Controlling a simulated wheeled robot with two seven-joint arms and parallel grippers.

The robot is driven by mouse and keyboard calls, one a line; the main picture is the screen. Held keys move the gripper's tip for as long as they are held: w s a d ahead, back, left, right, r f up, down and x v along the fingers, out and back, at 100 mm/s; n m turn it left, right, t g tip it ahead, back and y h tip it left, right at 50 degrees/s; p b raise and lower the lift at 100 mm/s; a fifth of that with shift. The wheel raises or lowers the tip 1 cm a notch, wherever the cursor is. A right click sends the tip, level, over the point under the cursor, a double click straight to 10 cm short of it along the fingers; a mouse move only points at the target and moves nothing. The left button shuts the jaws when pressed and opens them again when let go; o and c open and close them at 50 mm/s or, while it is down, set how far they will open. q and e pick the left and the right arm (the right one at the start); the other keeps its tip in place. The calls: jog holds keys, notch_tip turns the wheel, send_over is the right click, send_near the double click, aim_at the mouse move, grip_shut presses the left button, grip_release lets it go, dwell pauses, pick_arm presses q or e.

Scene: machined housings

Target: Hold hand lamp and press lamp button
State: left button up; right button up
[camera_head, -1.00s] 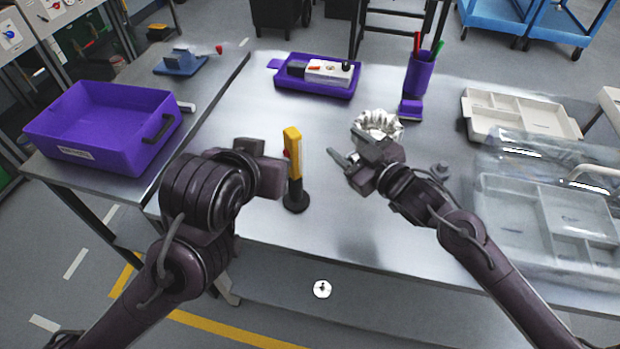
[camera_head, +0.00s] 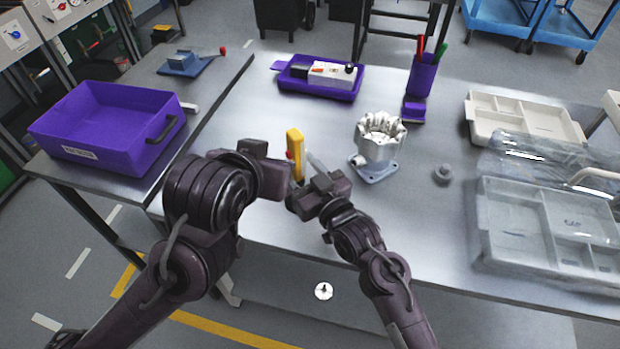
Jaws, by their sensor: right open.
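The hand lamp (camera_head: 295,143) has a yellow upper part and stands roughly upright on the table. A red spot, possibly its button, shows on the left side of the yellow part. Its dark lower part is mostly hidden behind my grippers. My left gripper (camera_head: 279,176) is close at the lamp's left side. Its fingers are hidden or too dark to tell whether they hold the lamp. My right gripper (camera_head: 305,174) is open, in front of and just right of the lamp. I cannot tell whether it touches the lamp.
A silver housing (camera_head: 380,144) on a grey plate and a small grey knob (camera_head: 442,174) stand to the right. Behind are a purple tray (camera_head: 290,84) and a purple pen cup (camera_head: 422,75). Divided trays (camera_head: 545,225) fill the right side. A purple bin (camera_head: 75,118) stands left.

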aim_at(293, 159)
jog(key=shift+x, duration=1.6)
pick_arm(q)
jog(key=shift+c, duration=0.2)
pick_arm(e)
grip_shut()
pick_arm(q)
grip_shut()
dwell(0.4)
